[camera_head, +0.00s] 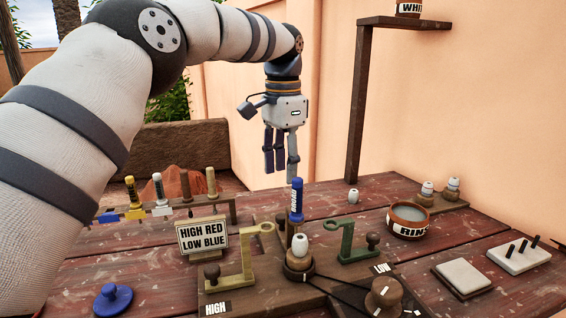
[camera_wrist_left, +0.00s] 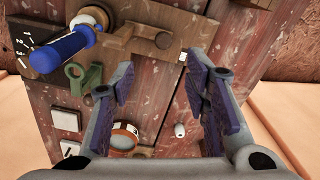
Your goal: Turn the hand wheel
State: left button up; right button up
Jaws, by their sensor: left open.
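A round wooden wheel with a knob (camera_head: 385,296) sits at the front right of the brown wooden board; I take it for the hand wheel. A dark cord runs from it to a round wooden spindle base (camera_head: 299,266) with a white piece on top. My left gripper (camera_head: 280,165) hangs fingers down above the back of the table, well behind and above the wheel. Its fingers are open and empty in the left wrist view (camera_wrist_left: 157,85). I cannot clearly pick out the wheel in that view. My right gripper is not in view.
A blue-handled tool (camera_head: 296,200) stands upright near the spindle. A yellow hooked bracket (camera_head: 243,262) and a green one (camera_head: 347,242) flank it. A sign (camera_head: 203,236), a bowl (camera_head: 408,219) and a shelf post (camera_head: 358,110) stand around.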

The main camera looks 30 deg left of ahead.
aim_at(383, 302)
jog(key=k, duration=2)
